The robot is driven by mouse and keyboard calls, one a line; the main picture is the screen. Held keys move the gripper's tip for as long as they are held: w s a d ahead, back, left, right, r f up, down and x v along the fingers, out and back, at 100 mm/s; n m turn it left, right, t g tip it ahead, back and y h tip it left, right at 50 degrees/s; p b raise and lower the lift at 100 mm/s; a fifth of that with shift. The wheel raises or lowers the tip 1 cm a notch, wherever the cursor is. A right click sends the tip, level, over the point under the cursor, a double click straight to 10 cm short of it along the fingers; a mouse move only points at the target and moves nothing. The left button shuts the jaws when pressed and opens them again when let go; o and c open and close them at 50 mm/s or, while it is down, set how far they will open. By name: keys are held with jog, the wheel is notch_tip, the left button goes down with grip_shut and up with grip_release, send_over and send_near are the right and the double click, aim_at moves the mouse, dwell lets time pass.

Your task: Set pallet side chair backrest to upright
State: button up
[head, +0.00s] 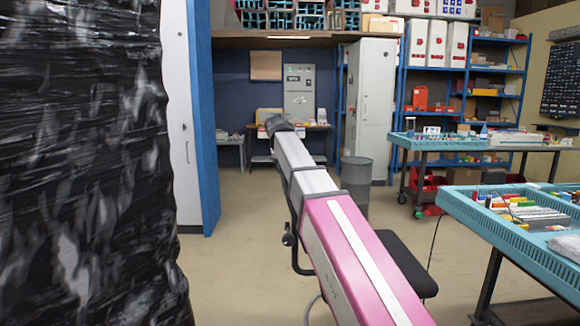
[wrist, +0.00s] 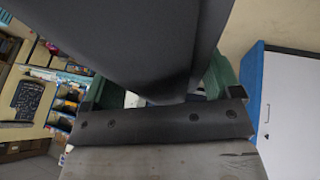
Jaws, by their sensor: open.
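A black padded chair part (head: 408,265) shows in the head view just right of my pink and white arm, which hides the rest of the chair. I cannot tell whether it is the seat or the backrest. In the wrist view a large dark grey panel (wrist: 125,40), likely the backrest, fills the upper middle, close to the camera and slanted. My gripper (wrist: 158,88) is open, with its green fingers at either side of the panel's lower end. Whether they touch it is unclear. My gripper is not visible in the head view.
A pallet load in black wrap (head: 85,170) stands close on the left, beside a white and blue cabinet (head: 190,110). A teal-topped workbench (head: 520,225) is at right, a grey bin (head: 356,180) ahead. Floor between cabinet and arm is clear.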

jog(key=c, duration=1.3)
jog(key=shift+d+f+m+y, duration=0.15)
jog(key=shift+d+y, duration=0.4)
jog(key=shift+d, duration=1.05)
jog(key=shift+d+f+m+y, duration=0.15)
jog(key=shift+d+y, duration=0.4)
jog(key=shift+d, duration=1.05)
jog(key=shift+o, duration=0.5)
jog(key=shift+d, duration=0.4)
jog(key=o, duration=1.2)
jog(key=shift+d, duration=0.1)
